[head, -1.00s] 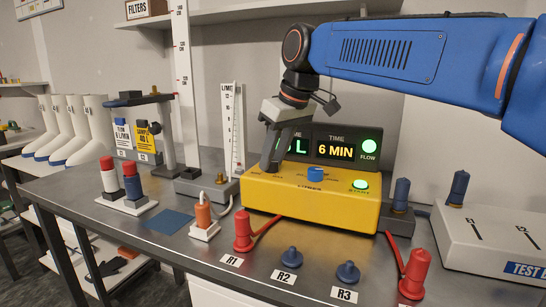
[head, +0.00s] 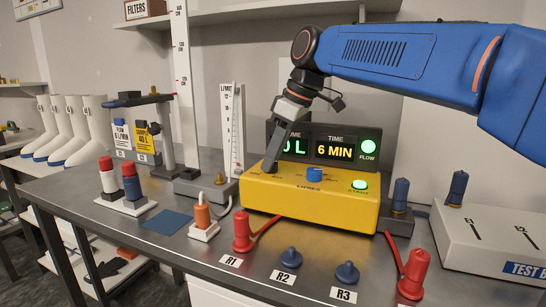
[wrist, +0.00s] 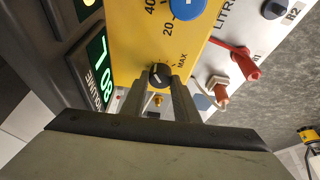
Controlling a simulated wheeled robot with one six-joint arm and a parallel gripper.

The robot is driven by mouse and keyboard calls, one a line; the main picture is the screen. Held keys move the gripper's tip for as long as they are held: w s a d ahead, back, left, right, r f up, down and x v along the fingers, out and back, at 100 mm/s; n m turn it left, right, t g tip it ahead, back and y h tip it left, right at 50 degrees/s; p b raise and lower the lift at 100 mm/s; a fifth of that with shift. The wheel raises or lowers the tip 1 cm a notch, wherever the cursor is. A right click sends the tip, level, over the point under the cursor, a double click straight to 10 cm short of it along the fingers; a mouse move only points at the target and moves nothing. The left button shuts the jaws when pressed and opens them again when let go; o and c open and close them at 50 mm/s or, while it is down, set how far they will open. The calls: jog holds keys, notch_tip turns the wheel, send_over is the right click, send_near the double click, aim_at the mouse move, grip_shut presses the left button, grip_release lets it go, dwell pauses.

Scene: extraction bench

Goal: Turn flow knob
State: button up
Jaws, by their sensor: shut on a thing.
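The flow knob (wrist: 159,73) is a small black knob with a pale pointer mark, on the left part of the yellow control box (head: 330,212). The word MAX is printed beside it. A larger blue knob (head: 315,174) sits to the right on the same box, and a green-lit button (head: 359,185) farther right.
Behind the box a display (head: 334,149) reads TIME 6 MIN, with a green FLOW light (head: 369,146). My gripper partly covers its volume reading, which shows 80 L in the wrist view. A vertical scale (head: 231,130) stands left.

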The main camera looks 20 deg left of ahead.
jog(key=o, duration=1.1)
jog(key=shift+c, duration=0.2)
jog(key=v, duration=1.7)
jog(key=shift+r, duration=0.25)
jog(key=shift+d, duration=0.1)
